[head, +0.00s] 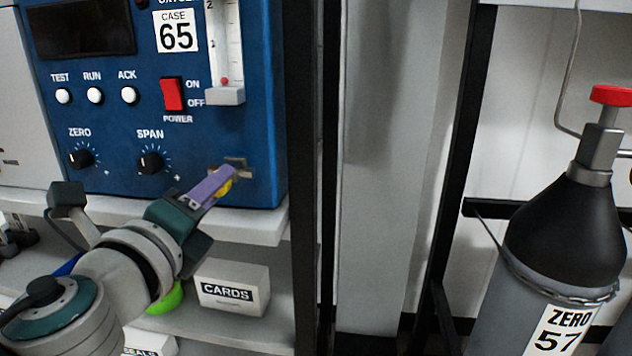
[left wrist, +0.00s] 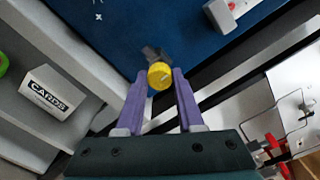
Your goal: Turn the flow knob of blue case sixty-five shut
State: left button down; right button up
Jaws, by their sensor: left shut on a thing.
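The blue case (head: 125,125) with a "CASE 65" label stands on a shelf at the upper left of the head view. Its yellow flow knob (head: 225,187) is at the lower right of its front, mostly hidden by my fingers. My left gripper (head: 221,180) has its purple fingers at the knob and is shut on it. In the left wrist view the yellow knob (left wrist: 160,76) sits between the two fingertips (left wrist: 159,74). A flow tube (head: 225,50) above it has a red ball low in it, below the 1 mark. My right gripper is not in view.
A red power switch (head: 173,94) and the black span knob (head: 151,162) are on the same panel. A white CARDS box (head: 232,288) is on the lower shelf. A grey cylinder labelled ZERO 57 (head: 490,322) stands at the right, beyond dark rack posts.

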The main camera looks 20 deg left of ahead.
pick_arm(q)
jog(key=c, duration=0.5)
grip_release()
jog(key=b+v, duration=0.1)
jog(key=v, duration=0.9)
jog(key=shift+a, duration=0.1)
